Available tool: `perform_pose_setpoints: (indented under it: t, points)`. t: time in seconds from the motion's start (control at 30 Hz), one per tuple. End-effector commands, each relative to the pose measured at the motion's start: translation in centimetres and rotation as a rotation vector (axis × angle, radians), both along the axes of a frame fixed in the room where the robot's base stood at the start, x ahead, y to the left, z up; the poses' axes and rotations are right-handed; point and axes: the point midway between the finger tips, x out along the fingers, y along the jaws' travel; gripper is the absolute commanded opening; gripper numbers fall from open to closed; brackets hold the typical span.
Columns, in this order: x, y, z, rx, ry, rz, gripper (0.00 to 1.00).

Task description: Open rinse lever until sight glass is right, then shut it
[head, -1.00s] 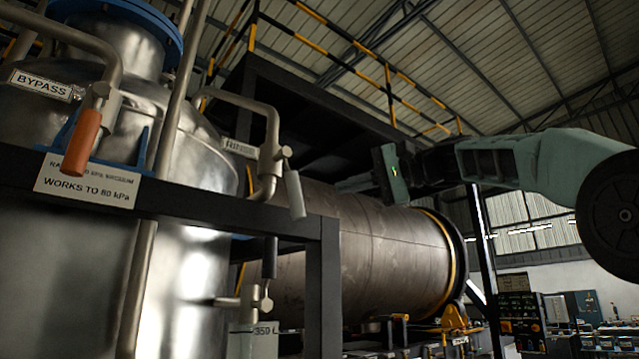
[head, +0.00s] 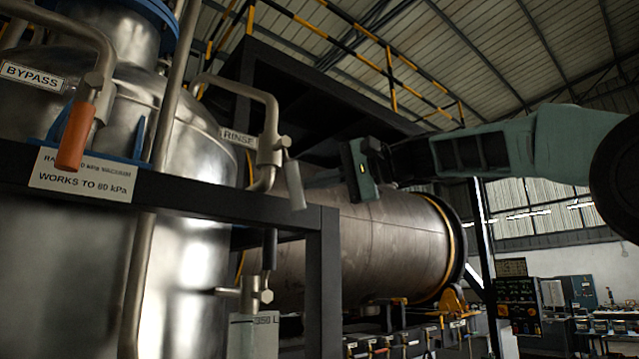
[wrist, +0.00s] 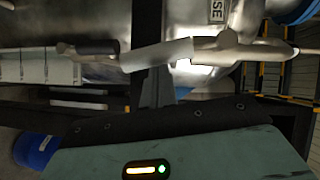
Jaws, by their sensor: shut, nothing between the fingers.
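The rinse lever (head: 295,185), a pale grey handle, hangs down from its valve on a bent pipe beside the RINSE label (head: 238,138). In the wrist view the rinse lever (wrist: 157,55) lies across the picture, with part of its label (wrist: 217,10) at the top edge. My gripper (head: 318,182) is in the head view just right of the lever, pointing left at it. It is shut and empty; whether it touches the lever is unclear. In the wrist view its fingertips are not clear. I cannot make out a sight glass.
A bypass valve with an orange handle (head: 75,136) hangs at the left. A black frame (head: 324,285) crosses below the levers. A dark-handled valve (head: 269,250) sits lower, above a 350 L container (head: 243,338). A large steel drum (head: 390,243) lies behind my gripper.

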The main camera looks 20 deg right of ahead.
Motion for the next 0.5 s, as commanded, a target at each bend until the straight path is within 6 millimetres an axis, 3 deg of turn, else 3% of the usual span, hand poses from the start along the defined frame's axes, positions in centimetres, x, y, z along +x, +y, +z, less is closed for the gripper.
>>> perform_pose_setpoints:
  t: [0.2,0.5]
  points:
    - [-0.3,1.1,-1.6,0.118,0.037,0.002,0.0]
    - [-0.7,2.1,-1.5,0.242,0.08,0.003,0.0]
